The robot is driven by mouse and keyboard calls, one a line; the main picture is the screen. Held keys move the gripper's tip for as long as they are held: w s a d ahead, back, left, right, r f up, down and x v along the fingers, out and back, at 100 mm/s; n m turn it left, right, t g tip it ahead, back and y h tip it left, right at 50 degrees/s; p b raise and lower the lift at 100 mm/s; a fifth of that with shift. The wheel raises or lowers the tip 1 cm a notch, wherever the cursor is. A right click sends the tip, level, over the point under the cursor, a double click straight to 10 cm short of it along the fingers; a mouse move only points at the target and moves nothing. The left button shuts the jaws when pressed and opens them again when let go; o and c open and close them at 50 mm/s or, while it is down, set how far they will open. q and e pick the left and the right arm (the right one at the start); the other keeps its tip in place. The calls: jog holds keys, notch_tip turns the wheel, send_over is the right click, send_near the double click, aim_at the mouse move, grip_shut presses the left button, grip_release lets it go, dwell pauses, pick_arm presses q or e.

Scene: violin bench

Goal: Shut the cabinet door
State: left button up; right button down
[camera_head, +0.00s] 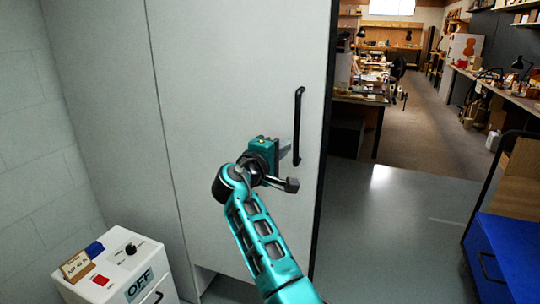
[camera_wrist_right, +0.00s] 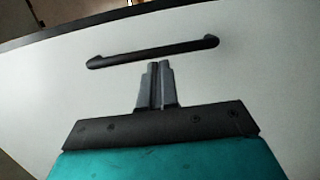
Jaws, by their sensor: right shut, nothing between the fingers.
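The cabinet door (camera_head: 225,75) is a tall pale grey panel with a dark right edge. It fills the middle of the head view and most of the wrist view (camera_wrist_right: 255,75). I cannot tell how far it stands open. Its black bar handle (camera_head: 298,125) is upright near that edge; it also shows in the wrist view (camera_wrist_right: 155,51). My right gripper (camera_head: 285,147) is shut and empty, in front of the door just left of the handle. In the wrist view its fingertips (camera_wrist_right: 157,65) point at the handle with a small gap in the picture. My left gripper is out of view.
A white box with an OFF label (camera_head: 140,285) stands at the lower left, by the grey wall (camera_head: 25,130). A blue cabinet (camera_head: 510,245) is at the lower right. Open floor (camera_head: 390,235) lies right of the door, with cluttered workbenches (camera_head: 365,90) behind.

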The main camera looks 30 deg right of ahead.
aim_at(296, 139)
jog(key=shift+x, duration=1.95)
